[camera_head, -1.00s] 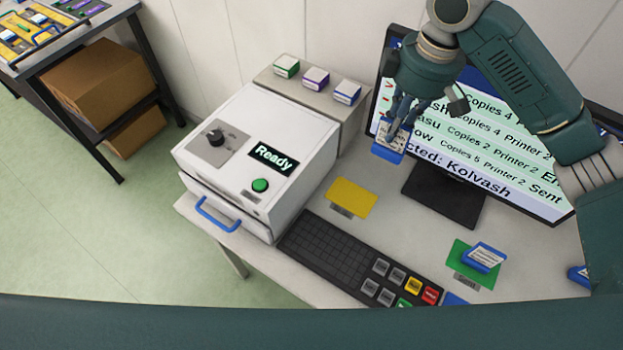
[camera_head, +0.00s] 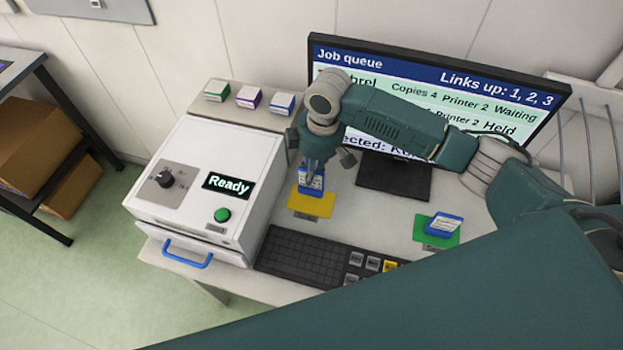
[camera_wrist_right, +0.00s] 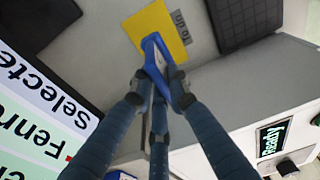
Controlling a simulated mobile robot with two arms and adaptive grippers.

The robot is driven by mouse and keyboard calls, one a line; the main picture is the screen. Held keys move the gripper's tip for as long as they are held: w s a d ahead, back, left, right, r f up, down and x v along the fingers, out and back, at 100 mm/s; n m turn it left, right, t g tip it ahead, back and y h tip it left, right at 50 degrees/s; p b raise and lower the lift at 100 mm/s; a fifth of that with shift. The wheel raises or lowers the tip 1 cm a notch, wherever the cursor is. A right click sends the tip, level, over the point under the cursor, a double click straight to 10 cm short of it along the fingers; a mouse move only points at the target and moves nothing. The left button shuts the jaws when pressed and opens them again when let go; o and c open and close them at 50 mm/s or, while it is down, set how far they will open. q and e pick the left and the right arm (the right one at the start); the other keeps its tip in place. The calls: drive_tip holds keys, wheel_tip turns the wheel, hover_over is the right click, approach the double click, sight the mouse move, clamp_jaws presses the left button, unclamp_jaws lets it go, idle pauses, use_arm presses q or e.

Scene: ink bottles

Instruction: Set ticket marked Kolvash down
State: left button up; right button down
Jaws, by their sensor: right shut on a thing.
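My right gripper (camera_head: 312,168) is shut on a blue ticket with a white face (camera_head: 311,185); its lettering is too small to read. The ticket is upright at the back edge of the yellow pad (camera_head: 312,206), low over it or touching; I cannot tell which. In the right wrist view the fingers (camera_wrist_right: 160,88) pinch the blue ticket (camera_wrist_right: 152,48), and its far end overlaps the yellow pad (camera_wrist_right: 158,22). My left gripper is not in view.
Another blue-and-white ticket (camera_head: 443,224) lies on a green pad (camera_head: 430,240) at the right. A white printer (camera_head: 205,180) reading "Ready" stands left, a keyboard (camera_head: 305,258) in front. The monitor (camera_head: 440,75) stands behind. Small boxes (camera_head: 248,97) line the ledge behind the printer.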

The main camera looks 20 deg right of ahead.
wheel_tip(320, 180, down, 4)
drive_tip(key=shift+f+p, duration=0.1)
drive_tip(key=shift+p, duration=0.2)
drive_tip(key=shift+f, duration=0.2)
drive_tip(key=shift+f, duration=0.15)
drive_tip(key=c, duration=1.7)
unclamp_jaws()
drive_tip(key=r, duration=0.4)
drive_tip(key=d+r+b, duration=0.1)
drive_tip(key=r, duration=0.7)
drive_tip(key=shift+s+d+r+b, duration=0.15)
drive_tip(key=shift+s+b, duration=0.2)
drive_tip(key=shift+s, duration=0.05)
